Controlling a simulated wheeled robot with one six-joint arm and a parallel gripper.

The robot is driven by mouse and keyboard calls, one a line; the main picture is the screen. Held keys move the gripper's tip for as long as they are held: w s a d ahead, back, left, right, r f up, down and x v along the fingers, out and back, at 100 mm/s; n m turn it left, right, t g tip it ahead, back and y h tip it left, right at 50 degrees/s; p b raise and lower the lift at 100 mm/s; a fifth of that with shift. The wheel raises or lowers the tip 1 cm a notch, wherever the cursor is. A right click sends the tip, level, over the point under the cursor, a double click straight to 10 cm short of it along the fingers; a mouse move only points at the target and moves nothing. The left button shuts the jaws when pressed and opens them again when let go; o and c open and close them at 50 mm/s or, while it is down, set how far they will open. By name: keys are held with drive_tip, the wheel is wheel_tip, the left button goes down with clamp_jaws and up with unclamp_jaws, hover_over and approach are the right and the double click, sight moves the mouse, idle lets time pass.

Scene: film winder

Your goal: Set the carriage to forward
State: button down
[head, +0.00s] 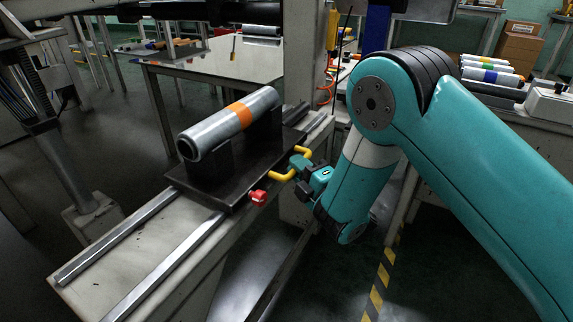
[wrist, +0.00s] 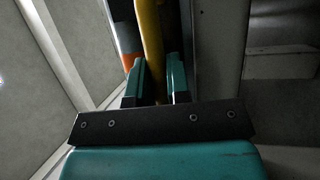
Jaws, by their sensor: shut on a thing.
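The carriage (head: 238,189) is a dark plate with upright cradles, sitting on two metal rails. A silver roll with an orange band (head: 232,121) lies in its cradles. A yellow handle (head: 281,176) sticks out from the carriage's near right side. My gripper (head: 301,163) is at this handle, its teal fingers shut around it. In the wrist view the yellow handle (wrist: 151,45) runs up between the two fingers (wrist: 155,85). The part of the handle between the fingers is partly hidden in the head view.
A red knob (head: 258,197) sits on the bench side, just left of the handle. The rails (head: 140,236) run bare toward the front left. A grey post (head: 303,60) stands behind the carriage. A table (head: 215,66) stands farther back.

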drive_tip(key=shift+w+d+f, duration=0.1)
drive_tip(key=shift+w+d, duration=0.2)
drive_tip(key=shift+d, duration=0.05)
drive_tip(key=shift+a, duration=0.1)
drive_tip(key=c, duration=1.1)
unclamp_jaws()
drive_tip(key=shift+s+a, duration=0.1)
drive_tip(key=shift+a, duration=0.05)
